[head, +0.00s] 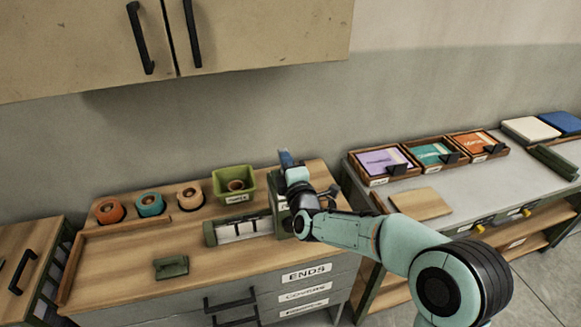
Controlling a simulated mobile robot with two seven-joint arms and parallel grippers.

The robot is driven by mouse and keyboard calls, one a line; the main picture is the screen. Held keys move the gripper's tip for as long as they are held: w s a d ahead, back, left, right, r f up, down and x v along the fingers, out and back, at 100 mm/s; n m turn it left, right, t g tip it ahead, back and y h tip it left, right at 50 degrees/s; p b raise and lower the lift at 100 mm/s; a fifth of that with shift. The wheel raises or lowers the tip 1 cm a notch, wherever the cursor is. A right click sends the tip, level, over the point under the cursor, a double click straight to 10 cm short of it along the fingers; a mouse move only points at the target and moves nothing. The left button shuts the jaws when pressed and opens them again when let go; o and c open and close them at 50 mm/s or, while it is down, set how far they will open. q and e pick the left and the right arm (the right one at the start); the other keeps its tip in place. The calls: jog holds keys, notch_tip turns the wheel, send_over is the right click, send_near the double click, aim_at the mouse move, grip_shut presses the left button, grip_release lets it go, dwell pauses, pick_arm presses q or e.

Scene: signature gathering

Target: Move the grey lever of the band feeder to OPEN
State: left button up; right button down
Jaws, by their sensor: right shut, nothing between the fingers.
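A green upright housing (279,212), which looks like the band feeder, stands at the right end of the wooden-topped cabinet, largely covered by my right arm. I cannot make out its grey lever or any OPEN mark. My right gripper (287,160) is at the far end of the teal arm, over the housing. It is small in the view and shut, with nothing held. Whether it touches the feeder cannot be told. My left gripper is not in view.
A green and white slotted block (238,229) adjoins the feeder. A green bin (234,184) and several tape rolls (150,204) stand behind. A small green block (171,267) lies in front. Trays of packets (435,155) sit on the right table. The cabinet top's left is clear.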

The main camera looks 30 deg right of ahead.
jog(key=shift+r+x, duration=0.15)
jog(key=shift+x, duration=0.6)
jog(key=shift+r+x, duration=0.1)
jog(key=shift+x, duration=0.7)
jog(key=shift+r, duration=0.1)
jog(key=shift+d+r, duration=0.1)
jog(key=shift+r, duration=0.05)
